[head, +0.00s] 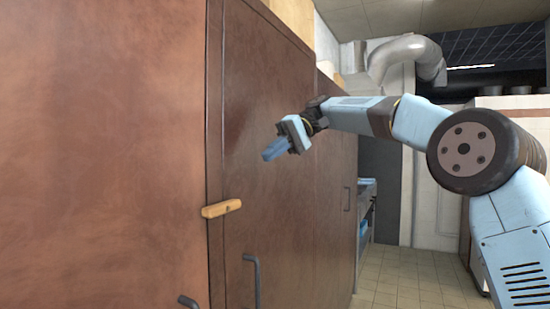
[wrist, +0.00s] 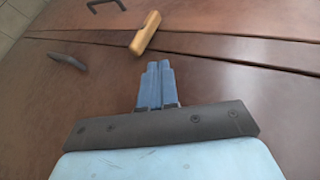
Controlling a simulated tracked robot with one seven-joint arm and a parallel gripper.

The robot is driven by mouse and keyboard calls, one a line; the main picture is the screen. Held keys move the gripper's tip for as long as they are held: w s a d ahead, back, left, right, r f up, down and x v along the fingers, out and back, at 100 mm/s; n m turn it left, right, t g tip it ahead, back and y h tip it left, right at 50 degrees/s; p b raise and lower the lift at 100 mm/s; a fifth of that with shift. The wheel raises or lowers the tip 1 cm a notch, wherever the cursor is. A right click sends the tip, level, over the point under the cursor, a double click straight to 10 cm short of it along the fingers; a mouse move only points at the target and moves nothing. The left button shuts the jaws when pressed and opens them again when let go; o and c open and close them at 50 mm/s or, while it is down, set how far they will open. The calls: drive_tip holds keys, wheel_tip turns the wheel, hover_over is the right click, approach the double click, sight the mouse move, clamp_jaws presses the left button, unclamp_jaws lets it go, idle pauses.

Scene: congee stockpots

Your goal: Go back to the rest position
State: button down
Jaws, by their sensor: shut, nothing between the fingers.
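My gripper (head: 272,152) is shut and empty, held in front of the brown cabinet doors (head: 285,80) in the head view. In the wrist view my gripper (wrist: 157,68) shows its two blue fingers together. A wooden latch bar (head: 221,208) sits across the seam between two doors, tilted slightly, below and to the left of my gripper in the head view. The latch (wrist: 146,33) also shows in the wrist view, just beyond the fingertips and apart from them. Both neighbouring doors look closed.
Dark door handles are low on the doors, one at the bottom (head: 252,280) and one at the lower left (head: 188,302). A tiled floor (head: 415,275) lies open to the right. A metal counter (head: 366,205) and a silver duct (head: 405,50) are farther back.

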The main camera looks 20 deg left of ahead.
drive_tip(key=s+d+f+m+t+h, duration=0.2)
drive_tip(key=s+d+f+t, duration=0.3)
drive_tip(key=d, duration=1)
drive_tip(key=s+d+f+m+t+h, duration=0.2)
drive_tip(key=s+d+f+m+t, duration=0.3)
drive_tip(key=s+d+f, duration=0.5)
drive_tip(key=s+d+f+m+t+h, duration=0.3)
drive_tip(key=s+d+f, duration=0.5)
drive_tip(key=d, duration=1.1)
drive_tip(key=shift+d+f+m+t, duration=0.4)
drive_tip(key=shift+f+m+t, duration=0.1)
drive_tip(key=shift+f+t, duration=0.35)
drive_tip(key=shift+r, duration=0.1)
